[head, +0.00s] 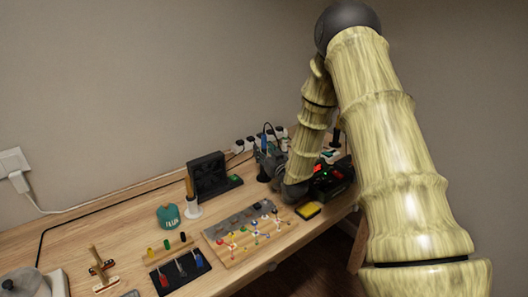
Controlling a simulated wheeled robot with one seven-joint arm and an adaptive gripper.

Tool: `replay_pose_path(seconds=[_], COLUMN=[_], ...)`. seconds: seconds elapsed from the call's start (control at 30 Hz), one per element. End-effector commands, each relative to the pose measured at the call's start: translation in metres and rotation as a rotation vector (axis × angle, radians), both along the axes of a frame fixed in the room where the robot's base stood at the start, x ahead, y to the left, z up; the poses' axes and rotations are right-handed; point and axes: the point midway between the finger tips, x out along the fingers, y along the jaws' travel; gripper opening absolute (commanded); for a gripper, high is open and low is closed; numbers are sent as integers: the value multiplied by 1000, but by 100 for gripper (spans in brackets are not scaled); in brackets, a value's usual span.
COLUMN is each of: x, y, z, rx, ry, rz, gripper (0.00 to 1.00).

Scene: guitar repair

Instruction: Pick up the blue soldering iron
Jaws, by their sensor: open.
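A thin blue item, which looks like the blue soldering iron (264,141), stands upright at the back right of the bench, with a dark cord looping above it. My gripper (264,160) is dark grey and low over the bench at this spot, at the end of my arm. It is open. Its fingers are small and partly overlap the blue item in the picture, so I cannot tell whether they touch it or are around it. The lower part of the item is hidden or too dark to make out.
A black device with red and green lights (328,179) and a yellow sponge (308,210) are right of my gripper. A power strip (258,140) lies behind. A board with coloured parts (250,236) lies in front. A black case (208,175) stands left.

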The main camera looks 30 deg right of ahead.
Motion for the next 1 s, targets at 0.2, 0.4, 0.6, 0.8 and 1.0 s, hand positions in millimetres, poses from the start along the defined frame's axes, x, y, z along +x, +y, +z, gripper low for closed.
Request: replay_pose_path(seconds=[0.2, 0.4, 0.6, 0.8, 1.0], x=[7, 7, 7, 7, 7], y=[-1, -1, -1, -1, -1], z=[0, 0, 0, 0, 5], rx=[0, 0, 0, 0, 0], ry=[0, 0, 0, 0, -1], rz=[0, 0, 0, 0, 0], gripper=[44, 31, 0, 0, 0])
